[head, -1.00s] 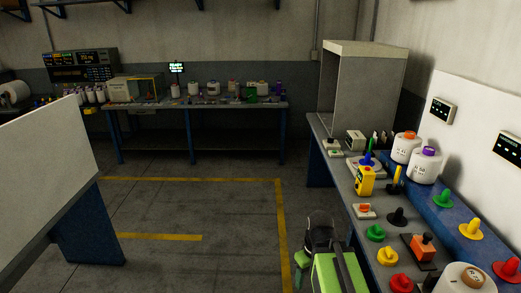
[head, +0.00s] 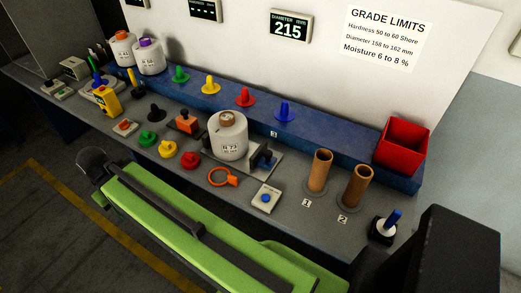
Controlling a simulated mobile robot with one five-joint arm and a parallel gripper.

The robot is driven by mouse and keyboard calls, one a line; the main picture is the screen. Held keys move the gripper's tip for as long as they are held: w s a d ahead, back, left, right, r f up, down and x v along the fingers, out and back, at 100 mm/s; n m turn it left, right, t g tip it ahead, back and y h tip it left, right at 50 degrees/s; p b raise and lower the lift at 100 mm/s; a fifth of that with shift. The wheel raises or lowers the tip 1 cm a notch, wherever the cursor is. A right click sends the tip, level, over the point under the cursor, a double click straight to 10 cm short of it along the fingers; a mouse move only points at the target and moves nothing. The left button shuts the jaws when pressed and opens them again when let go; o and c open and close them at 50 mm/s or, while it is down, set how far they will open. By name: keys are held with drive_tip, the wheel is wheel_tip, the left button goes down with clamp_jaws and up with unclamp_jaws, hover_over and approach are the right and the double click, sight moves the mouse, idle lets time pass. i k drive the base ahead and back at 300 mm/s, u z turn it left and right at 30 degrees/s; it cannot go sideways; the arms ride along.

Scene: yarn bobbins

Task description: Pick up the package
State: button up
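A white yarn package (head: 228,137) with a brown core top stands upright on a grey stand near the middle of the bench in the head view. Its label seems to read R 73. Two more white packages stand at the far left, one with an orange top (head: 122,49) and one with a purple top (head: 149,57). My green arm lies along the bench's front edge. My gripper is not identifiable in view, so its state does not show.
Colored pegs line the blue ledge (head: 320,149). Green, yellow and red knobs, an orange ring (head: 223,177) and a blue-button box (head: 266,197) lie in front. Two brown tubes (head: 319,171) and a red bin (head: 401,146) stand right. A display (head: 290,25) reads 215.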

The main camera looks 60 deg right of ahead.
sight(227, 129)
drive_tip(key=z, duration=1.45)
drive_tip(key=k, duration=0.35)
drive_tip(key=z, duration=0.1)
drive_tip(key=i, duration=0.35)
drive_tip(key=z, duration=0.2)
